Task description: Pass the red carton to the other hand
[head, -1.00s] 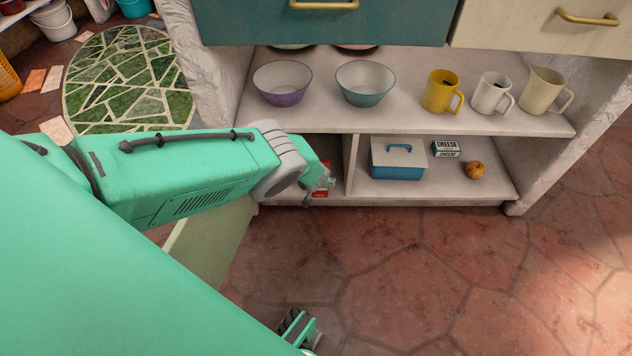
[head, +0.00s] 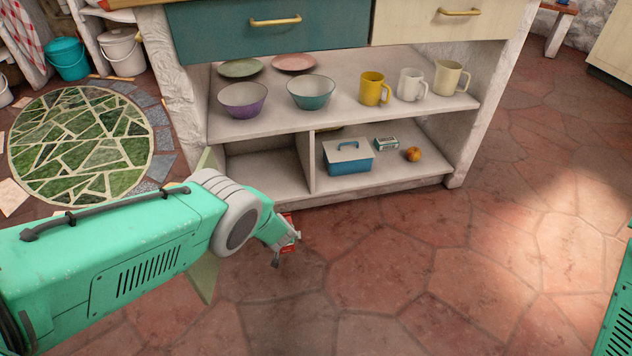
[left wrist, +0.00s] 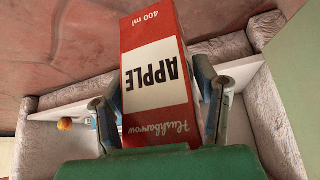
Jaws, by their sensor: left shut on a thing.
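The red carton (left wrist: 157,75) has a white panel reading "APPLE" and "400 ml". In the left wrist view it sits between the two fingers of my left gripper (left wrist: 160,108), which is shut on it. In the head view my left gripper (head: 283,240) is in front of the shelf unit, over the tiled floor, and only a small part of the carton (head: 290,224) shows past the fingers. A green part of my right arm shows at the right edge of the head view; its gripper is not in view.
The shelf unit (head: 335,195) holds bowls and mugs above. A blue box (head: 348,165), a small cheese box (head: 386,143) and an orange-yellow fruit (head: 413,154) are on its lower shelf. An open door panel (head: 203,270) is behind my left arm. The floor (head: 430,270) to the right is clear.

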